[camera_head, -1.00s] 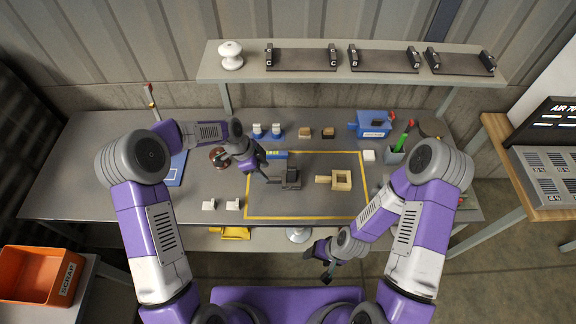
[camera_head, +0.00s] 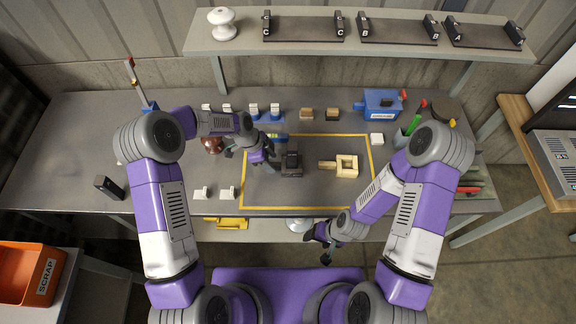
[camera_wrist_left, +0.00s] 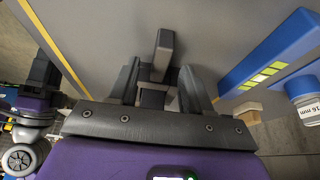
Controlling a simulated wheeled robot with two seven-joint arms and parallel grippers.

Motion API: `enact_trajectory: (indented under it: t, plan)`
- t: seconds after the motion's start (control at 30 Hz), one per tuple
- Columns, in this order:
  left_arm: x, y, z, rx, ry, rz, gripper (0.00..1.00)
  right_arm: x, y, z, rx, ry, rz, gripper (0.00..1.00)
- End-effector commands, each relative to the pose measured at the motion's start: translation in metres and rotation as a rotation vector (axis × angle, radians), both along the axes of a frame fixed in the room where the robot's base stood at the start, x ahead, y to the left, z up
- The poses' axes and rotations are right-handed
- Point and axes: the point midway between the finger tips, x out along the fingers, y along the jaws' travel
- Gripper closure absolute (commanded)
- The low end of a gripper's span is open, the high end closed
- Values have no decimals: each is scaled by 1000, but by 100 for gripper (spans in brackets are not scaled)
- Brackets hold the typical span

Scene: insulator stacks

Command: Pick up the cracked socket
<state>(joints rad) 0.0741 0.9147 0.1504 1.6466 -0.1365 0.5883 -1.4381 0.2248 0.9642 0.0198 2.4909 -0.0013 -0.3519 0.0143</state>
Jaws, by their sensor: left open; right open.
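A dark grey socket-like piece (camera_head: 291,165) with an upright block on a flat base stands inside the yellow outline; no crack can be made out on it. My left gripper (camera_head: 266,165) is open just left of it. In the left wrist view a grey upright block on a base (camera_wrist_left: 164,48) shows between and beyond the open fingers (camera_wrist_left: 162,88); I cannot tell whether they touch it. My right gripper (camera_head: 323,243) is open and empty in front of the table edge. Another black block (camera_head: 108,187) lies at the table's left end.
A wooden piece with a handle (camera_head: 346,166) sits right of the grey piece. A blue bar (camera_wrist_left: 270,62) lies near my left gripper. White pieces (camera_head: 228,193) stand at the front left. A shelf (camera_head: 350,49) with black holders spans the back. An orange scrap bin (camera_head: 30,272) is at lower left.

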Motion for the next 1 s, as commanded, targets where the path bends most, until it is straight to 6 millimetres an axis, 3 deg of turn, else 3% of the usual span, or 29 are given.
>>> enact_trajectory:
  t: [0.13,0.43,0.73,1.0]
  plan:
    - [-1,-7,-18,1,1,-2,51,0,0,-1,0,0,0,34]
    - [0,-8,-21,1,0,-1,53,0,0,-1,0,0,0,34]
    - [0,-8,-21,1,0,0,99,0,0,-1,0,0,0,34]
    - [1,-9,-19,-1,-2,0,100,0,0,-1,0,0,0,34]
